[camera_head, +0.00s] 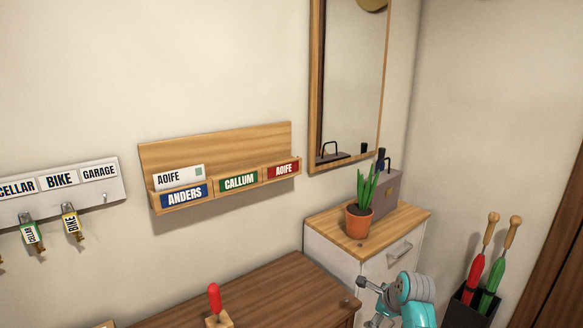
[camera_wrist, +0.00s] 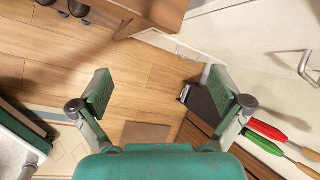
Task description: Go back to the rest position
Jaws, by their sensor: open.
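My gripper (camera_wrist: 160,92) is open in the wrist view, its two green-padded fingers spread wide with nothing between them. Beyond them lies the wooden floor (camera_wrist: 150,75). In the head view, part of my teal arm (camera_head: 412,300) shows at the bottom right, in front of the white cabinet (camera_head: 375,268). No object is held.
A potted plant (camera_head: 359,222) and a grey box (camera_head: 384,188) stand on the cabinet. An umbrella stand (camera_head: 463,312) holds red and green umbrellas. A dark wooden bench top (camera_head: 265,295) carries a red-handled item (camera_head: 215,300). A letter rack (camera_head: 215,152) and key rack (camera_head: 70,205) hang on the wall.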

